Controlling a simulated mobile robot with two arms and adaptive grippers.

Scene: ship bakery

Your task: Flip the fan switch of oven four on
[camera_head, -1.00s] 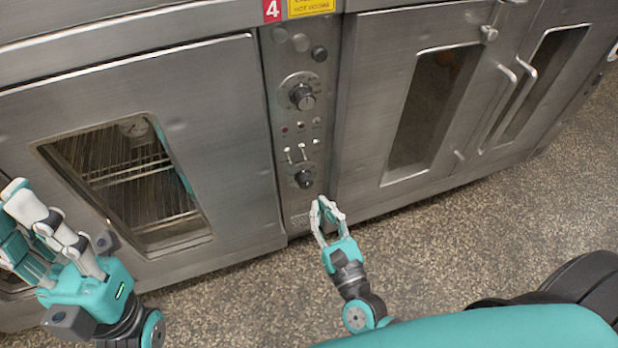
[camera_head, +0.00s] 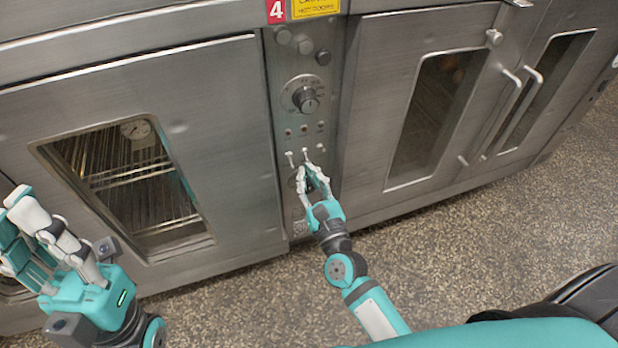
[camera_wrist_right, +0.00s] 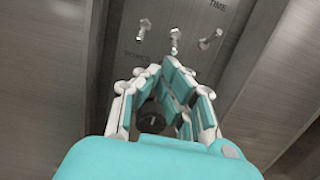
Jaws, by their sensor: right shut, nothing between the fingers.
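Oven four's metal control panel (camera_head: 276,70) stands in the middle of the head view, under a red number 4 label (camera_head: 277,11). Small toggle switches sit low on the panel; a left one (camera_head: 290,157) and a middle one (camera_head: 305,153) show. In the right wrist view a left toggle (camera_wrist_right: 144,29), a middle toggle (camera_wrist_right: 175,40) and a right toggle (camera_wrist_right: 210,40) stand beyond the fingertips. My right gripper (camera_head: 311,168) is shut and empty, just below the toggles, apart from them in the wrist view. My left gripper (camera_head: 18,222) is open and empty at far left.
A large dial (camera_head: 307,100) is above the toggles. A dark lower knob (camera_wrist_right: 151,118) lies behind my right fingers. A windowed oven door (camera_head: 225,110) is left, other doors with handles (camera_head: 512,100) right. The speckled floor (camera_head: 240,290) is clear in front.

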